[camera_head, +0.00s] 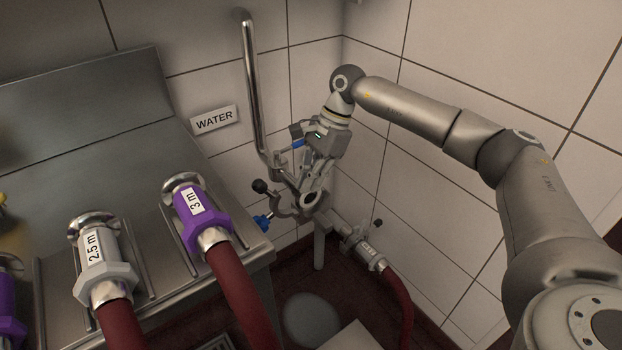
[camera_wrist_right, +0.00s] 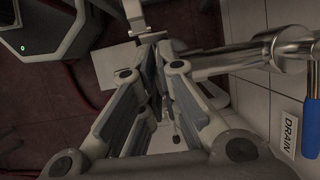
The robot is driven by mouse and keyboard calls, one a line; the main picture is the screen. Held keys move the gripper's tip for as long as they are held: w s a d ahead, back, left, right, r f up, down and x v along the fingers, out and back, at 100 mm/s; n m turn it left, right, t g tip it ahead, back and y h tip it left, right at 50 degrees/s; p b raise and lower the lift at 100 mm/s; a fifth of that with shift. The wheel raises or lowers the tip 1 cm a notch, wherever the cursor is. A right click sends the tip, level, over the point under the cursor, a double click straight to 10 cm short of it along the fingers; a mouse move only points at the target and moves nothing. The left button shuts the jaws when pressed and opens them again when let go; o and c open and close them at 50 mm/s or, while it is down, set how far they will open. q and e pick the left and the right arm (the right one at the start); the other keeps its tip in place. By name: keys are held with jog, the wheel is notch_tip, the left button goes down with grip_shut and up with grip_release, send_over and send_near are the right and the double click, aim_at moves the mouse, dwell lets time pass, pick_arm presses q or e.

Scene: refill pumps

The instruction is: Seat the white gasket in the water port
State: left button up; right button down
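The WATER sign (camera_head: 214,120) is on the back wall, left of a steel pipe (camera_head: 251,90) that runs down behind my right gripper. The water port at its lower end is mostly hidden by the gripper. My right gripper (camera_head: 306,199) is at that lower end, beside an open grey clamp (camera_head: 283,208) with a black knob (camera_head: 260,186). In the right wrist view its fingers (camera_wrist_right: 160,62) lie close together, and I cannot tell if they hold anything. I cannot make out the white gasket for certain in either view. My left gripper is out of view.
A blue handle (camera_head: 263,222) sticks out near the bench corner. Hoses with a purple 3 m coupling (camera_head: 190,215) and a grey 2.5 m coupling (camera_head: 95,260) rest on the steel bench (camera_head: 165,290). A lower coupling with a red hose (camera_head: 398,300) is right of the gripper. A DRAIN sign (camera_wrist_right: 290,128) shows.

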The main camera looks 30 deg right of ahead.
jog(key=shift+s+a+f, duration=0.1)
jog(key=shift+s+f, duration=0.15)
jog(key=shift+f, duration=0.35)
jog(key=c, duration=1.6)
grip_release()
jog(key=shift+o, duration=0.2)
jog(key=shift+w+f, duration=0.1)
jog(key=shift+w, duration=0.05)
jog(key=shift+w+d+r, duration=0.1)
jog(key=shift+d+r, duration=0.2)
jog(key=shift+r, duration=0.3)
jog(key=v, duration=1.1)
jog(key=shift+a, duration=0.15)
